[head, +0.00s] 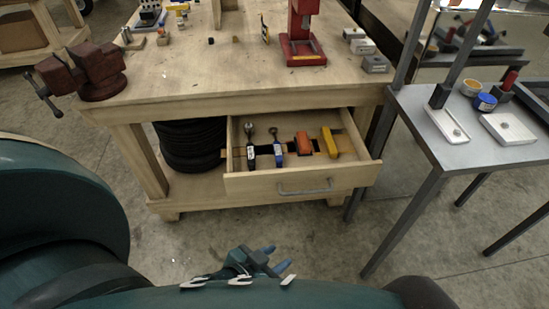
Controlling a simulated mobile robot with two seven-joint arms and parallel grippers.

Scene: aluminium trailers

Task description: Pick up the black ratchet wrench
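The black ratchet wrench (250,150) lies in the open wooden drawer (300,183) of the workbench, at its left end. Its round metal head points to the back of the drawer and its black handle carries a white label. A similar ratchet with a blue handle (278,155) lies just to its right. My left gripper (276,258) shows at the bottom middle, in front of and apart from the drawer. Its two blue fingertips are spread with nothing between them. My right gripper is not in view.
An orange tool (303,142) and a yellow tool (329,142) lie further right in the drawer. A red vise (98,70) sits on the bench's left corner. A grey metal table (440,140) stands to the right. Black tires (190,145) are stacked under the bench.

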